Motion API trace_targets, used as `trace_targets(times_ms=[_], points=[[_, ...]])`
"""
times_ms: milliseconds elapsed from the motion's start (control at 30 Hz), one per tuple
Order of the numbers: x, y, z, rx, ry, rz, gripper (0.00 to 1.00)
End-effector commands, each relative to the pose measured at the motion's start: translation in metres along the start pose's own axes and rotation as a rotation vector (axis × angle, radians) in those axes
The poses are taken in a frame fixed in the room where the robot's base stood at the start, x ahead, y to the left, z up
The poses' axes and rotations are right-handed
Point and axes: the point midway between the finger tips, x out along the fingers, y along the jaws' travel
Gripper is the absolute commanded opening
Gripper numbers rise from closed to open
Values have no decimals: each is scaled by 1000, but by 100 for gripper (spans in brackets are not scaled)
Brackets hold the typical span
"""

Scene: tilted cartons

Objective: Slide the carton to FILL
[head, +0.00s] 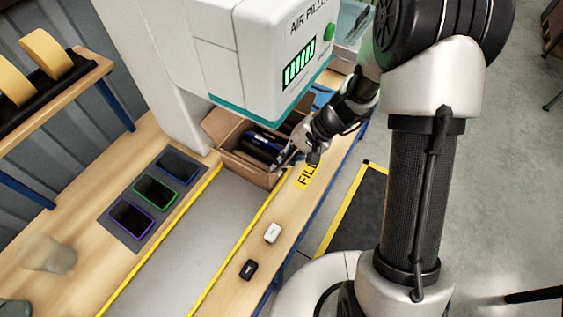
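The open brown carton (247,171) stands on the grey strip of the bench, under the front of the air pillow machine. Dark and blue items lie inside it, and its flaps are up. The yellow FILL label (306,176) is on the wooden bench edge, just right of the carton's near corner. My gripper (292,160) is at the carton's right side, its fingers close to or over the right wall. Whether it touches the wall, and how far its fingers are apart, is too small to tell.
The white air pillow machine (248,50) overhangs the carton. Yellow lines edge the grey strip (190,245), clear toward the viewer. Black (249,270) and white (273,233) small objects lie on the right edge. A dark panel with three coloured frames (154,191) lies left.

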Motion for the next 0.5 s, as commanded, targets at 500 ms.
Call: trace_targets(times_ms=[500], points=[[0, 0, -1, 0, 1, 1, 9]])
